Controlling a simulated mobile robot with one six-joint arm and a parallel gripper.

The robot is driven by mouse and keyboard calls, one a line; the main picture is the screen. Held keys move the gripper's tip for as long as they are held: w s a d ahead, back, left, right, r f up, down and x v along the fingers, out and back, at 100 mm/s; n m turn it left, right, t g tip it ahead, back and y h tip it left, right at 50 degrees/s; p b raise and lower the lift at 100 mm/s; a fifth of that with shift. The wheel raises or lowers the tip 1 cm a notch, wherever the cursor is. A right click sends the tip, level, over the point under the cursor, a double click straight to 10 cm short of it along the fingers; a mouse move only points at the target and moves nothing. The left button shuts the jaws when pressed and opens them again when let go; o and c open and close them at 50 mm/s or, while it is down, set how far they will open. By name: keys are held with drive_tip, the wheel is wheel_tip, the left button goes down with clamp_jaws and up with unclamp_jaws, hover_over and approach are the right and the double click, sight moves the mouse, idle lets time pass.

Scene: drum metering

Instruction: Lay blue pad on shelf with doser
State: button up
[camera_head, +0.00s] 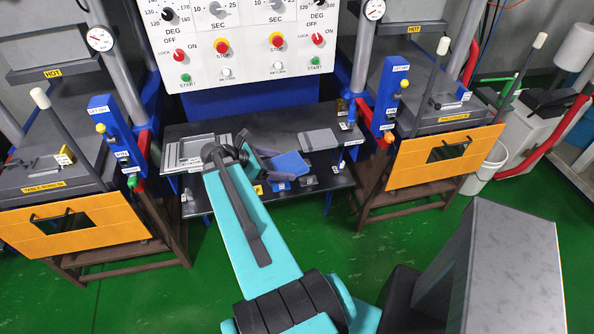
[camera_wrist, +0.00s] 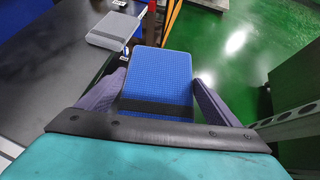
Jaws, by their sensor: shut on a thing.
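My gripper (camera_head: 272,171) is shut on a blue pad (camera_head: 291,164) and holds it at the front of a dark shelf (camera_head: 280,122) between two presses. In the wrist view the blue pad (camera_wrist: 159,72) is flat and textured, with a dark band across its near part, between my purple-grey fingers (camera_wrist: 158,94). It overlaps the shelf's front edge, with green floor beyond on the right. I cannot tell its height above the shelf. I cannot clearly pick out a doser.
A grey slab (camera_head: 318,139) lies on the shelf right of the pad; it also shows in the wrist view (camera_wrist: 113,30). Grey trays (camera_head: 190,150) sit at the shelf's left. Presses with orange doors (camera_head: 75,226) (camera_head: 420,173) flank the shelf. Bare shelf shows behind the gripper.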

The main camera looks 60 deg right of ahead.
drive_tip(key=w+a+r+n+t+h+b, duration=0.1)
drive_tip(key=w+a+r+n+t+b, duration=0.3)
drive_tip(key=w+a, duration=0.75)
drive_tip(key=w+a+r+n+t+h+b, duration=0.1)
drive_tip(key=w+a+r+n+t+b, duration=0.15)
drive_tip(key=w+a+r, duration=0.85)
drive_tip(key=w+a+r+n+t+y+b, duration=0.1)
drive_tip(key=w+a+r+n+t+y, duration=0.1)
drive_tip(key=w+a+n, duration=0.3)
drive_tip(key=w+a+r+n+t+y+b, duration=0.1)
drive_tip(key=w+a+r+n+t+y, duration=0.2)
drive_tip(key=a, duration=1)
drive_tip(key=w+a+r+n+t+y+b, duration=0.1)
drive_tip(key=w+a+r+n+t+y, duration=0.2)
drive_tip(key=w+a+n+t, duration=0.3)
drive_tip(key=shift+w+a+r+n, duration=0.7)
drive_tip(key=shift+w+a, duration=0.25)
drive_tip(key=shift+a, duration=0.95)
drive_tip(key=shift+f, duration=0.1)
